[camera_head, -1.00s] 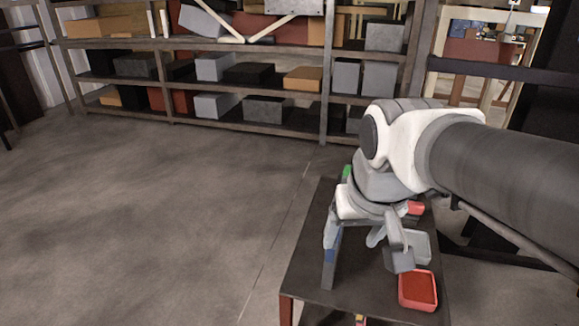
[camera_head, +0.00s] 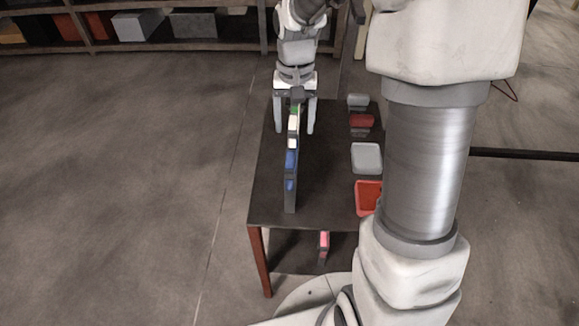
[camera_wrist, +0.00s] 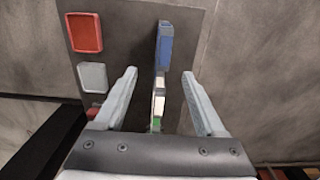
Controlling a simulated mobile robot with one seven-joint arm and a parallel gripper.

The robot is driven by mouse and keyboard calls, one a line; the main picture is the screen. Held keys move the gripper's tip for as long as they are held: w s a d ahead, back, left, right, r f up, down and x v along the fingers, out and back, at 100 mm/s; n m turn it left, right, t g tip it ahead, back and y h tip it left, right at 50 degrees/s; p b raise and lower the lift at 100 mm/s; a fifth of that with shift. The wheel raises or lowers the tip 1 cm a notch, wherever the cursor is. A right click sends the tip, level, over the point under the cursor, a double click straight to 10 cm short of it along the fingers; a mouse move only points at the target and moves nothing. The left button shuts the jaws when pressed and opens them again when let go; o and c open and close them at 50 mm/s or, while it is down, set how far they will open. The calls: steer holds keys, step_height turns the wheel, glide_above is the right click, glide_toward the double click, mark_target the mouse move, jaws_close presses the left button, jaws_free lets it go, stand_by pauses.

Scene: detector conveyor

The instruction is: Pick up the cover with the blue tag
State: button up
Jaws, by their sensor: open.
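The blue tag (camera_head: 291,159) is toward the near end, with a second blue patch (camera_head: 290,184) just nearer. White tags (camera_head: 292,134) and a green tag (camera_head: 295,110) are farther back. In the wrist view the blue tag (camera_wrist: 166,45) is at the top, beyond my fingertips. My gripper (camera_head: 294,132) is open and empty, its fingers on either side of the row near the white tags. It also shows in the wrist view (camera_wrist: 158,75). Contact with the row cannot be told.
Right of the row on the table (camera_head: 262,205) are a far grey tray (camera_head: 357,100), a dark red one (camera_head: 361,121), a grey tray (camera_head: 367,158) and a red tray (camera_head: 359,198). A pink item (camera_head: 324,243) is on the lower shelf. Floor at left is clear.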

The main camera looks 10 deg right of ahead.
mark_target(291, 160)
step_height(291, 160, down, 9)
steer(key=f, duration=0.2)
steer(key=a+f+p, duration=0.1)
steer(key=f, duration=0.1)
steer(key=shift+f, duration=0.15)
steer(key=shift+d+f, duration=0.1)
steer(key=shift+f, duration=0.5)
jaws_close()
steer(key=shift+r, duration=0.1)
stand_by(0.9)
